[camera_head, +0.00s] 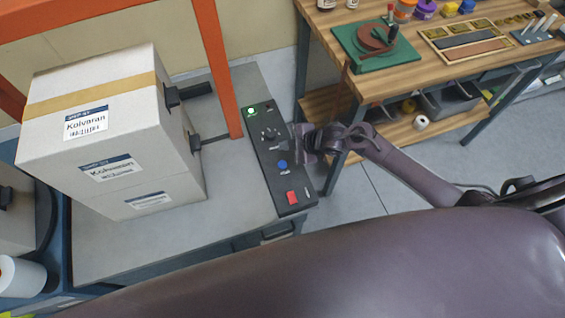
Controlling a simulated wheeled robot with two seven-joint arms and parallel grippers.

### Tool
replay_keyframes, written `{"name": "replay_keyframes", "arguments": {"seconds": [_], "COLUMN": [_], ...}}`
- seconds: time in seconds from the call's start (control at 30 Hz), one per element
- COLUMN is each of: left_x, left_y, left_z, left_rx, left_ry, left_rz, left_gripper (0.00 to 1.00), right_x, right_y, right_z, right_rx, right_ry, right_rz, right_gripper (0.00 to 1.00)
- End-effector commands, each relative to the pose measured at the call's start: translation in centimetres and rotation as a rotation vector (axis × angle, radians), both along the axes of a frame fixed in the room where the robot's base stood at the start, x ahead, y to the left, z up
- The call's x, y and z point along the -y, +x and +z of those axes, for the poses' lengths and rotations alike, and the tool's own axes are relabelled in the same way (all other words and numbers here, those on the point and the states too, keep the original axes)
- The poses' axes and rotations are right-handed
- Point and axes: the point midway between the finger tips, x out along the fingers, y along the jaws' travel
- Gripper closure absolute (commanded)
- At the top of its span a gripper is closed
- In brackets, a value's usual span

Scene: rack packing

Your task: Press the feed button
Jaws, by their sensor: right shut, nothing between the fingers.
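A black control panel (265,150) lies along the right edge of a grey-topped bench. It carries a lit green button (251,112) at the far end, a dark knob (269,133), a blue button (283,164) and a red button (291,196) at the near end. The labels are too small to read, so I cannot tell which is the feed button. My right gripper (302,139) is shut and empty at the panel's right edge, beside the knob and the blue button. I cannot tell whether it touches the panel. My left gripper is not in view.
White labelled boxes (98,108) are stacked on the grey bench (235,205), with dark side clamps (192,93) beside them. An orange frame post (215,68) stands near the panel. A wooden workbench (418,62) with tools is at the upper right. Open floor lies between.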

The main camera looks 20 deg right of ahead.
Motion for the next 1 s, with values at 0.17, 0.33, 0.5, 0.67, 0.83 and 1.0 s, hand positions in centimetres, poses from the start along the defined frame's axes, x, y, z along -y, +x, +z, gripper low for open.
{"name": "replay_keyframes", "arguments": {"seconds": [0.17,0.33,0.5,0.67,0.83,1.0], "left_x": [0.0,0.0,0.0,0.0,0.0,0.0], "left_y": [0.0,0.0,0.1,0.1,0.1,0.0], "left_z": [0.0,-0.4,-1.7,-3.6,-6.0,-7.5], "left_rx": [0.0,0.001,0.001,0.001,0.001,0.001], "left_ry": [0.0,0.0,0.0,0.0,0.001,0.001], "left_rz": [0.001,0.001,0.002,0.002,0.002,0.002], "left_gripper": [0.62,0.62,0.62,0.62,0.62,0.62], "right_x": [-0.1,-0.1,-0.1,-0.1,-0.1,0.0], "right_y": [0.0,0.0,0.0,0.0,0.0,0.0], "right_z": [0.0,-0.5,-1.9,-4.0,-6.6,-8.4], "right_rx": [-0.001,-0.001,-0.002,-0.001,-0.001,-0.001], "right_ry": [0.001,0.001,0.002,0.002,0.001,0.0], "right_rz": [-0.003,-0.004,-0.004,-0.005,-0.006,-0.006], "right_gripper": [1.0,1.0,1.0,1.0,1.0,1.0]}}
